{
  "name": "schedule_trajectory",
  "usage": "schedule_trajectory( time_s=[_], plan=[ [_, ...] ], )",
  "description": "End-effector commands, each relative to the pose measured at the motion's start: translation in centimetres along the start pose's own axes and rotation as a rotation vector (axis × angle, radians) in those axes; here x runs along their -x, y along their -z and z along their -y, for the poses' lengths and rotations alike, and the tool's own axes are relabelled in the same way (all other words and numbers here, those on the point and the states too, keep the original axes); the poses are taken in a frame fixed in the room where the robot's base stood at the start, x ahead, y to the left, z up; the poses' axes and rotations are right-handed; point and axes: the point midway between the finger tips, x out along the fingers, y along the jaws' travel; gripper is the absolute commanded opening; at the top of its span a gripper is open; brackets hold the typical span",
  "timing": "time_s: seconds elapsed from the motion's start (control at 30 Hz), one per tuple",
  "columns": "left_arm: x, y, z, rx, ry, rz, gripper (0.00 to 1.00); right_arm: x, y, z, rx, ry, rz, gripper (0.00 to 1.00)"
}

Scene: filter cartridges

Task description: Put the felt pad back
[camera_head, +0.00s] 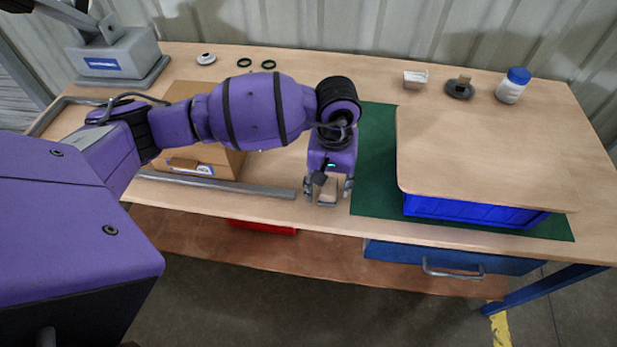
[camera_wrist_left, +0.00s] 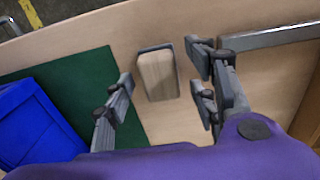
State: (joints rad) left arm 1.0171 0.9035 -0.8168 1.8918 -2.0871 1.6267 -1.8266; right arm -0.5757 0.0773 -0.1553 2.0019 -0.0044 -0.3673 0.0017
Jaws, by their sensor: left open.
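A small block with a pale wooden top and a dark grey edge, which looks like the felt pad (camera_wrist_left: 157,75), lies on the bare bench top left of the green mat in the head view. My left gripper (camera_head: 328,194) is open and points down over this block near the bench's front edge. In the left wrist view the fingers (camera_wrist_left: 161,100) stand apart, one to each side of the block's line, with gaps to it. The block looks free of the fingers. My right gripper is out of view.
A blue crate (camera_head: 470,211) covered by a wooden board (camera_head: 480,150) stands on the green mat (camera_head: 372,150). A cardboard box (camera_head: 215,165) and a metal bar (camera_head: 230,187) lie left. A white jar with a blue lid (camera_head: 511,88) and small parts stand behind.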

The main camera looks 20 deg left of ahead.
Motion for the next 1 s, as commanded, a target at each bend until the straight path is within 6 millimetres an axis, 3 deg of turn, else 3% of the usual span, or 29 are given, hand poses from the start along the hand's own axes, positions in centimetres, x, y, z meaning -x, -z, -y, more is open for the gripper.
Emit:
schedule_trajectory(
  time_s=[0.3, 0.5, 0.7, 1.0],
  plan=[
    [7.0, 0.2, -0.1, -0.003, -0.002, -0.008, 0.52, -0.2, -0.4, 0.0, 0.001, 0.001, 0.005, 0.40],
    [10.1, 0.1, -0.1, -0.003, -0.002, -0.006, 0.52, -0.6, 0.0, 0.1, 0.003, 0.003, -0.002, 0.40],
    [11.1, 0.0, -0.1, -0.001, 0.000, -0.004, 0.52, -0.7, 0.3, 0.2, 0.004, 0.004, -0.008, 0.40],
    [11.1, 0.0, -0.1, -0.002, -0.001, -0.004, 0.52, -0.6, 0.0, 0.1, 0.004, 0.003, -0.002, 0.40]
  ],
)
